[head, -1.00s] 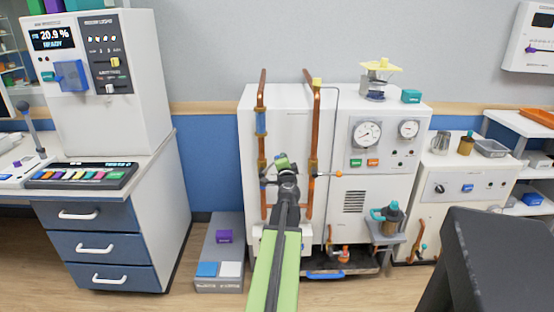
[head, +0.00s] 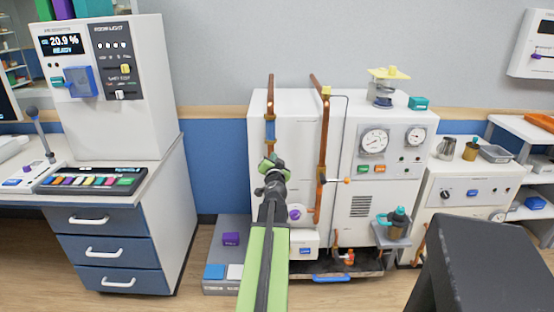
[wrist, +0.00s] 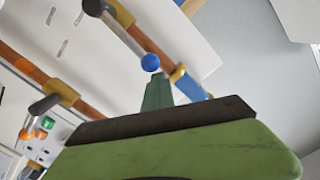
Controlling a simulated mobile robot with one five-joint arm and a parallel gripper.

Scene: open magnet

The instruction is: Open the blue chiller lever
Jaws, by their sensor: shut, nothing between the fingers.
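The chiller lever shows in the wrist view as a pale rod with a blue ball knob (wrist: 150,62). It comes off a brass fitting on a copper pipe with a blue band (wrist: 188,82). In the head view this left copper pipe (head: 270,100) stands on the white cabinet's front, and my arm hides the lever. My gripper (head: 270,163) is in front of that pipe, below its blue band. In the wrist view my green fingers (wrist: 157,92) are shut and empty, close to the blue knob in the picture. Contact cannot be told.
A second copper pipe (head: 323,130) to the right carries a lever with an orange knob (head: 347,181). A purple knob (head: 295,213) sits low between the pipes. A drawer desk (head: 115,235) stands left, and a grey step (head: 228,258) lies on the floor beside the cabinet.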

